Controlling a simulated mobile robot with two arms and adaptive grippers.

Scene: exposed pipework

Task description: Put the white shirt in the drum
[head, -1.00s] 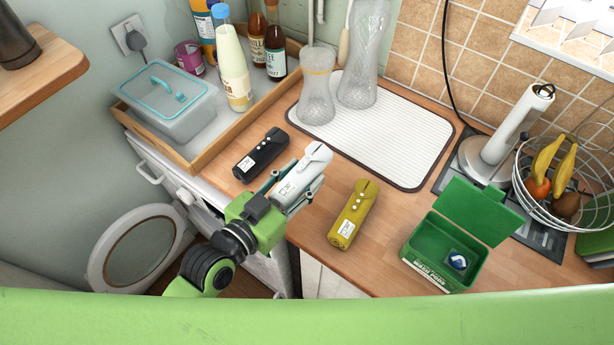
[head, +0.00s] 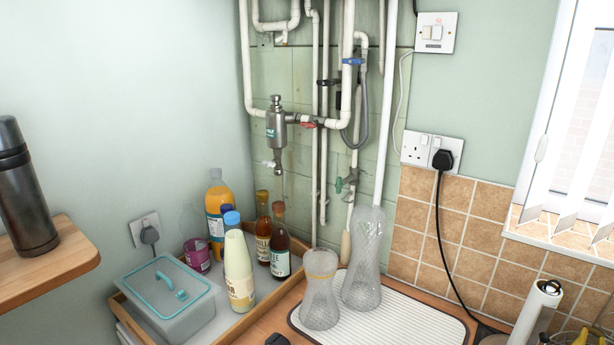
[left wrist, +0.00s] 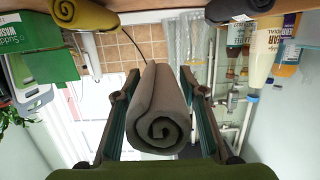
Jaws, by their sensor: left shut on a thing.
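A yellow roll (left wrist: 84,14) and a dark roll (left wrist: 240,8) show at the top of that view. In the head view only a bit of the dark roll (head: 277,340) shows at the bottom edge. The drum is in neither current view. My left gripper is outside the head view, and my right gripper is in neither view.
The wooden tray (head: 225,333) holds a lidded grey box (head: 168,305) and several bottles. Two glass vessels stand on the white ribbed mat (head: 375,325). Pipework (head: 340,120) runs up the back wall. A wooden shelf (head: 45,262) with a flask juts in at left.

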